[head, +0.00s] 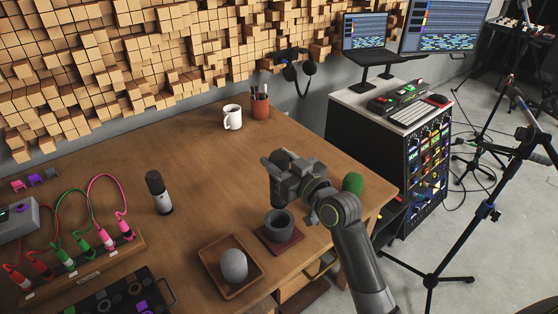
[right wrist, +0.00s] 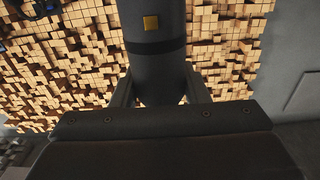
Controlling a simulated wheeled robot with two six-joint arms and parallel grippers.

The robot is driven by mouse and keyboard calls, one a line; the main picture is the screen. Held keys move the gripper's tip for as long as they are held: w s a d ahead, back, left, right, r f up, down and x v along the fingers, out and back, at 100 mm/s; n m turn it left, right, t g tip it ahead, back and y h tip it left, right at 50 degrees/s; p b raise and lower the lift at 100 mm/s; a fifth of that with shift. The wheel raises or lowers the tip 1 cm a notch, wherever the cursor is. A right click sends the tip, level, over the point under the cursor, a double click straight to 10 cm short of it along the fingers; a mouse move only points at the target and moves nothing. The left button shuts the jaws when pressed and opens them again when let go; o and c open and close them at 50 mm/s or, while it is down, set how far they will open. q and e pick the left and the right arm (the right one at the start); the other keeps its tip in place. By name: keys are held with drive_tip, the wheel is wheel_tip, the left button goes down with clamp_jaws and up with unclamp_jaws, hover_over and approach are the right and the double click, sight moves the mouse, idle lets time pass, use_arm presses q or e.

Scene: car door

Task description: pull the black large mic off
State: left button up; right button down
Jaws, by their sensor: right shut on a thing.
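The black large mic (right wrist: 155,65) shows in the right wrist view as a thick dark grey cylinder with a gold square badge and a darker band. My right gripper (right wrist: 160,98) is shut on it near its rounded end, one finger on each side. The mic's other end runs out of the top of that view. In the head view my right gripper (head: 280,172) is above the table, over the dark round cup-like holder (head: 278,226). The mic is hard to tell from the dark gripper there. My left gripper is not in view.
The holder stands on a reddish mat beside a wooden tray (head: 252,282) with a grey ball (head: 234,265). A smaller mic (head: 158,192) stands on the table (head: 200,160). A green foam top (head: 352,183) shows behind my right arm. Coloured cables (head: 88,215) are at left.

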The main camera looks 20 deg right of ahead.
drive_tip(key=shift+r+p, duration=2.55)
drive_tip(key=shift+r, duration=0.45)
